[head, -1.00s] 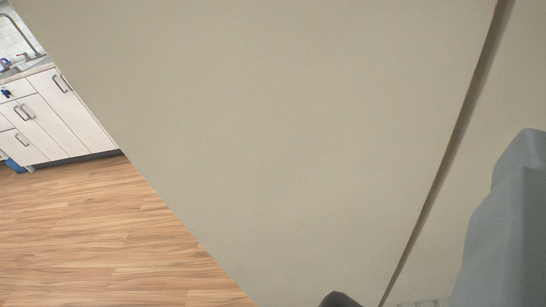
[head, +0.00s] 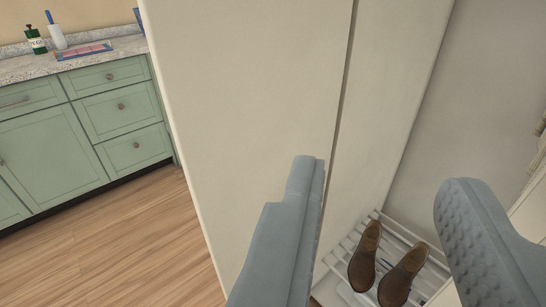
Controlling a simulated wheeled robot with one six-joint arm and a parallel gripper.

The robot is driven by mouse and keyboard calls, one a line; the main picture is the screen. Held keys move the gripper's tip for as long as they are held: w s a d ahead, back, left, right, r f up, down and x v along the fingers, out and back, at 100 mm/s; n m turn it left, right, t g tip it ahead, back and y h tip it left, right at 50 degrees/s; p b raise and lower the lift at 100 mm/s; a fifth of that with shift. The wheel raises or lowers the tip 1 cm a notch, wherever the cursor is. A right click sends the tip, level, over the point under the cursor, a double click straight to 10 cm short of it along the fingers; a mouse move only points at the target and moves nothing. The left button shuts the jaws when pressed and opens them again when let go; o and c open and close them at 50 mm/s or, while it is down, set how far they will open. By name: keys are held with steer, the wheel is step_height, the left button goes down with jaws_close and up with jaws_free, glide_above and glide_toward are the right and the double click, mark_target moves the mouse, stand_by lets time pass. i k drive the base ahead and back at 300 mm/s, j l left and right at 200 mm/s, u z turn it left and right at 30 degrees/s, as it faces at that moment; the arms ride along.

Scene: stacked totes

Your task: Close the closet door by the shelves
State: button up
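A tall cream closet panel (head: 250,100) fills the middle of the view. A dark seam divides it from a narrower cream panel (head: 385,110) on its right. I cannot tell which of these is the door. Right of them the closet is open, with a grey inner surface (head: 480,100) and a slatted white shoe rack (head: 348,243) low down. A pair of brown shoes (head: 366,255) stands on the rack. My gripper (head: 385,172) is open and empty, its two grey fingers wide apart. The left finger overlaps the cream panels in view; the right is before the opening. Contact cannot be told.
Green cabinets (head: 60,145) with a speckled counter (head: 85,62) stand at the left. A green bottle (head: 35,40) and a flat colourful item (head: 85,51) are on the counter. Bare wood floor (head: 130,245) lies between the cabinets and the closet. A pale edge (head: 528,212) shows at far right.

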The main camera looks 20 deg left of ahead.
mark_target(248, 88)
steer(key=j+z, duration=0.25)
steer(key=j, duration=0.2)
steer(key=j+z, duration=0.25)
steer(key=j, duration=0.2)
steer(key=j+z, duration=0.25)
steer(key=j, duration=0.15)
steer(key=k+j+z, duration=0.25)
steer(key=j, duration=0.15)
steer(key=j+z, duration=0.25)
steer(key=j, duration=0.2)
steer(key=k+j+z, duration=0.1)
steer(key=j, duration=0.25)
steer(key=k+j+z, duration=0.1)
steer(key=j, duration=0.25)
steer(key=k+j+z, duration=0.1)
steer(key=j, duration=0.25)
steer(key=k+j+z, duration=0.15)
steer(key=j, duration=0.2)
